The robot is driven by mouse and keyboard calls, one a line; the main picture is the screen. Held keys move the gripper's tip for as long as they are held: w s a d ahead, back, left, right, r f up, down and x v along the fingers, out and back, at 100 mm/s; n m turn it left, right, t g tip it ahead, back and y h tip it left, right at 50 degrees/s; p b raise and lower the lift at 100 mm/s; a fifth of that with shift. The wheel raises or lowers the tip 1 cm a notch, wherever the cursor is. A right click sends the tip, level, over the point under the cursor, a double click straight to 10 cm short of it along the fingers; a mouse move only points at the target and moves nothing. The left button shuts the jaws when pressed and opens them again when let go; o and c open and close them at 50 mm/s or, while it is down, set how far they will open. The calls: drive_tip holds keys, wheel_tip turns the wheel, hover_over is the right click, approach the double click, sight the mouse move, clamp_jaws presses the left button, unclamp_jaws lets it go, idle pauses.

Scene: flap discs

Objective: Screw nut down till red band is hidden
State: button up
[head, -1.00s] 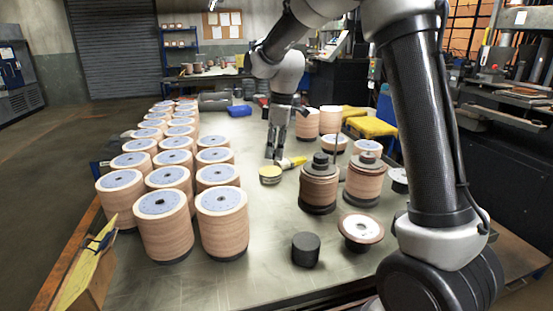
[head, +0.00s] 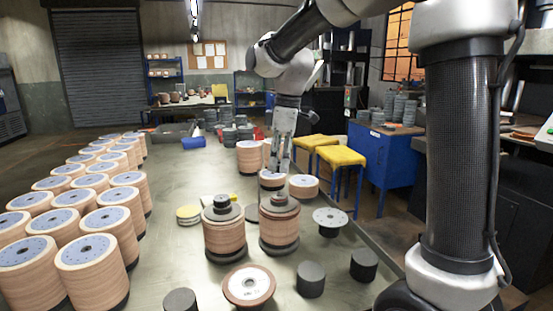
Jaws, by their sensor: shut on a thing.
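Two spindle stacks of tan discs stand at mid-table. The right stack (head: 279,228) carries a dark nut (head: 282,197) on top, with a little red showing there. The left stack (head: 224,235) has a dark top piece (head: 222,202) and I see no red on it. My gripper (head: 277,168) points down, above and beyond the right stack in the picture, apart from its nut. Its fingers are close together on something too small to make out.
Many tan disc stacks (head: 92,268) fill the left side. A loose disc (head: 248,287), dark cylinders (head: 310,279) and a pale flange (head: 330,218) lie in front and right. Short stacks (head: 303,187) stand near my gripper. Yellow stools (head: 341,156) are beyond the table's right edge.

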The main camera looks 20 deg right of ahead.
drive_tip(key=shift+s+f, duration=0.15)
drive_tip(key=shift+f, duration=2.25)
drive_tip(key=shift+f, duration=1.25)
drive_tip(key=o, duration=1.1)
